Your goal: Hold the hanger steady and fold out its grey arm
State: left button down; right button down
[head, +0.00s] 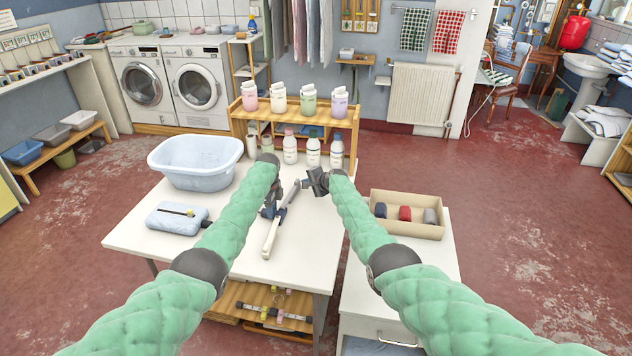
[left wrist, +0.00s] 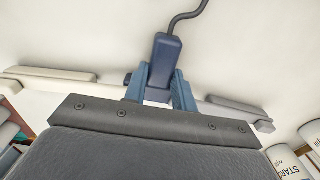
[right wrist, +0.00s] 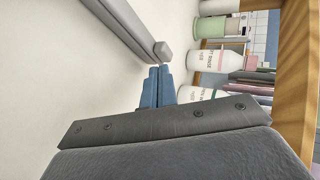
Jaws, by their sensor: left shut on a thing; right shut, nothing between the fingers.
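The hanger lies on the white table, with a dark blue middle piece (left wrist: 166,62), a thin dark hook (left wrist: 187,15), a white arm (head: 270,236) and a grey arm (head: 291,194). My left gripper (head: 271,211) is shut on the middle piece, its blue fingers on either side of it in the left wrist view. The white arm points toward me; the grey arm points away, roughly in line with it. My right gripper (head: 304,183) is shut and empty beside the grey arm's far end. In the right wrist view its fingertips (right wrist: 158,68) are close to the grey end block (right wrist: 162,50); contact is unclear.
An open box (head: 407,229) stands on the cabinet at right. The table's front is clear.

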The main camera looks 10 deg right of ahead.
jog(key=shift+s+d+f, duration=0.1)
jog(key=shift+s+d, duration=0.05)
jog(key=shift+d, duration=0.2)
jog(key=d, duration=0.1)
jog(key=s+d, duration=0.1)
jog(key=d, duration=0.1)
jog(key=shift+s+d, duration=0.2)
jog(key=shift+d, duration=0.1)
jog(key=s+d+r, duration=0.3)
jog(key=d+r, duration=0.2)
jog(key=d, duration=0.2)
jog(key=shift+s, duration=0.15)
jog(key=shift+d, duration=0.1)
pick_arm(q)
jog(key=c, duration=1.1)
grip_release()
jog(key=shift+o, duration=0.2)
